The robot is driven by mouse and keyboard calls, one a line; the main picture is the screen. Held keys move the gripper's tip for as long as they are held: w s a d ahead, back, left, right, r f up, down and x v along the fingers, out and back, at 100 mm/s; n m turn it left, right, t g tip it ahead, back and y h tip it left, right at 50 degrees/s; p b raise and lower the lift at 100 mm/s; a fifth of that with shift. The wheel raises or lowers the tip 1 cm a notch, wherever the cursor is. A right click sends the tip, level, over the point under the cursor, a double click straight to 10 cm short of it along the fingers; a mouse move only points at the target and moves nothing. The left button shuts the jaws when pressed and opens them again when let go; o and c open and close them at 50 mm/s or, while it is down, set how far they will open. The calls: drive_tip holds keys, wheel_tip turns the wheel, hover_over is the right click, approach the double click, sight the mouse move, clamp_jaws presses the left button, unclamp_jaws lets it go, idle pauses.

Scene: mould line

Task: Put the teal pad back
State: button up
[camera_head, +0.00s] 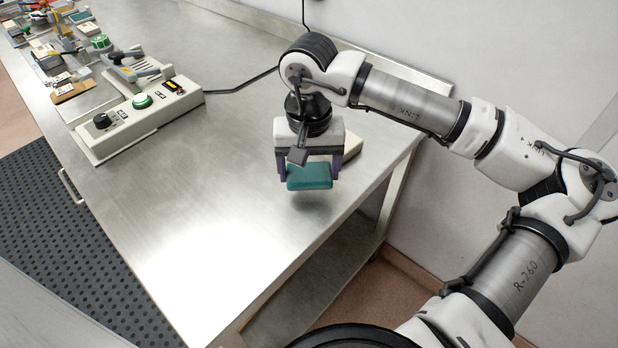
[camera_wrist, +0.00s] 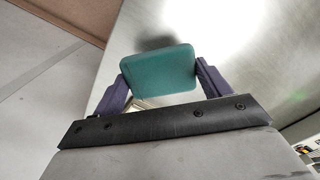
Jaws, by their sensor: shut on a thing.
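The teal pad (camera_head: 309,176) is a rounded flat block held between the purple fingers of my gripper (camera_head: 309,172), near the right end of the steel table. It appears a little above the table top, with a shadow below it. In the wrist view the teal pad (camera_wrist: 158,72) sits between both fingers of my gripper (camera_wrist: 160,82). A pale cream object (camera_head: 352,146) stands on the table just behind my gripper, partly hidden by it.
A cream control box (camera_head: 140,118) with a green button and a black knob stands left on the steel table (camera_head: 220,200). Many small items crowd the far left end. A black cable runs behind. The table's middle is clear. A wall borders the back.

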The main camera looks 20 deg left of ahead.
sight(309, 172)
drive_tip(key=shift+f+p, duration=0.3)
drive_tip(key=shift+f, duration=1.65)
drive_tip(key=shift+f, duration=0.15)
drive_tip(key=o, duration=1)
drive_tip(key=shift+o, duration=0.2)
wheel_tip(309, 172, up, 12)
drive_tip(key=b, duration=0.2)
drive_tip(key=shift+r+b, duration=0.2)
drive_tip(key=shift+b, duration=0.1)
